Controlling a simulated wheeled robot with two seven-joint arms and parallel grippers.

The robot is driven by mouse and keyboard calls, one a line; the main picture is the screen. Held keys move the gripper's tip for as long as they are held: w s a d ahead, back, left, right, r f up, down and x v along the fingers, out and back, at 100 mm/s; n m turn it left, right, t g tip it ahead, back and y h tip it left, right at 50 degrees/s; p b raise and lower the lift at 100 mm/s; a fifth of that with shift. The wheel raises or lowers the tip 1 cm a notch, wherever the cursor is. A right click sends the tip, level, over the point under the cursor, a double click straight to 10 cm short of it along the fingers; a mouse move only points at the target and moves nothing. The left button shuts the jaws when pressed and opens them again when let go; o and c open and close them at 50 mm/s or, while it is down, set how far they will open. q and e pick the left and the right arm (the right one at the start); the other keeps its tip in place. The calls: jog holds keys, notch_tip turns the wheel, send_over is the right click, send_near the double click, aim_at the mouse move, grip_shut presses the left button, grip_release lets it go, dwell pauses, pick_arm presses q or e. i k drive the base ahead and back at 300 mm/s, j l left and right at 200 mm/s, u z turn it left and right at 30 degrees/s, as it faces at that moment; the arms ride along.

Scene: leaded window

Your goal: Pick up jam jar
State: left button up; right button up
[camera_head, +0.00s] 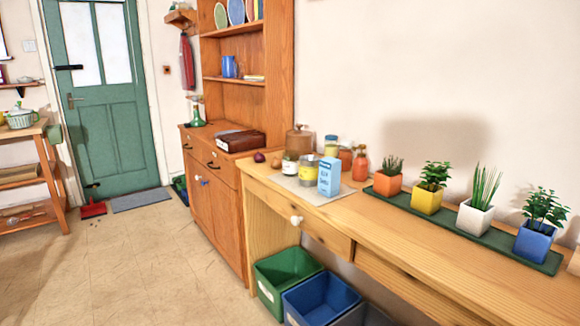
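Several jars and containers stand in a group on the wooden counter, in the middle of the view. A red-orange jar (345,156) stands towards the back of the group. A taller orange-red jar or bottle (360,165) stands at its right end. A clear jar with a yellow lid (331,146) is at the back. I cannot tell for sure which is the jam jar, as labels are too small to read. Neither of my grippers is in view.
A blue carton (329,177) stands in front of the jars on a pale mat (288,182). A dark green tray (475,235) with potted plants lies to the right. The counter's front strip (400,235) is clear. Green (283,280) and blue (320,300) bins stand below.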

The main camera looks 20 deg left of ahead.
aim_at(290, 157)
jog(key=i+j+z, duration=0.1)
jog(key=i+j, duration=0.2)
jog(key=i, duration=0.2)
jog(key=i+j+z, duration=0.1)
jog(key=i+j, duration=0.25)
jog(key=i, duration=0.1)
